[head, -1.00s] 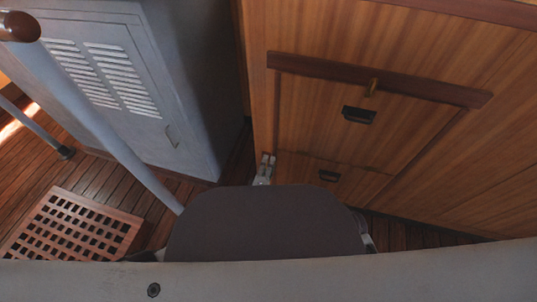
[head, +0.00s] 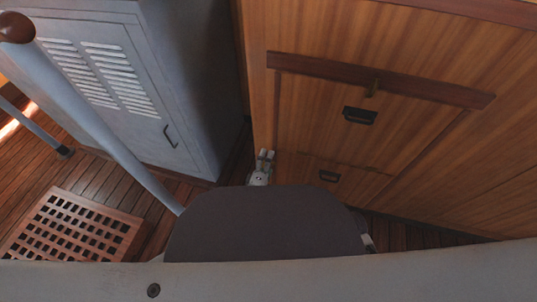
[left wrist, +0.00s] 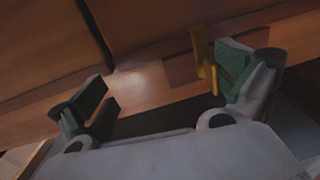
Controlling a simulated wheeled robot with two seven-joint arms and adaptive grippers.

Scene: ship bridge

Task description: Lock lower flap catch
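A brass catch (left wrist: 205,60) shows in the left wrist view, upright and close beside the inner side of the right-hand finger. I cannot tell whether they touch. My left gripper (left wrist: 163,85) is open, its green-padded fingers wide apart. In the head view the left gripper (head: 265,155) is at the flap's left edge, partly hidden by my body. The lower catch cannot be made out in the head view. My right gripper is not in view.
A grey locker (head: 185,60), a grey pole (head: 100,125) and a wooden floor grating (head: 70,232) are on the left.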

